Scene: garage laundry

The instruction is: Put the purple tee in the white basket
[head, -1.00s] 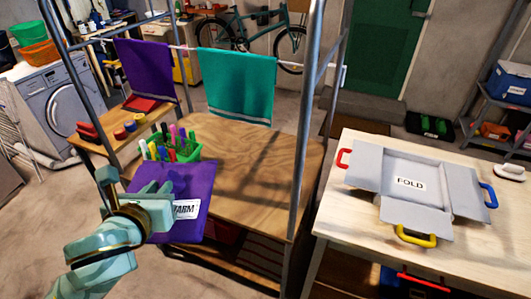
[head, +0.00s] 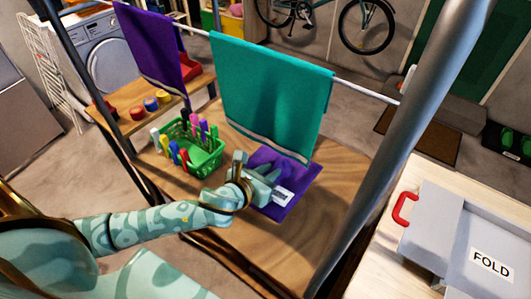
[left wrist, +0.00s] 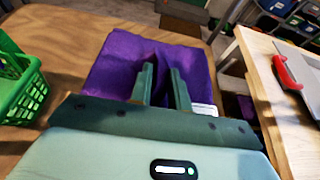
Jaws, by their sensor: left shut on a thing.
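The purple tee (head: 301,174) is a folded, flat bundle with a white printed label. It is over the wooden top (head: 330,215) of the rack, below the teal towel. My left gripper (head: 272,180) is shut on the purple tee. In the left wrist view the fingers (left wrist: 161,75) pinch a ridge of the cloth, and the tee (left wrist: 108,68) spreads out beyond them. I cannot tell whether the tee touches the wood. No white basket shows in these views. My right gripper is not in view.
A purple towel (head: 150,45) and a teal towel (head: 270,90) hang from the rail. A thick grey post (head: 385,150) stands between the rack and a table with a grey folding board (head: 450,235).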

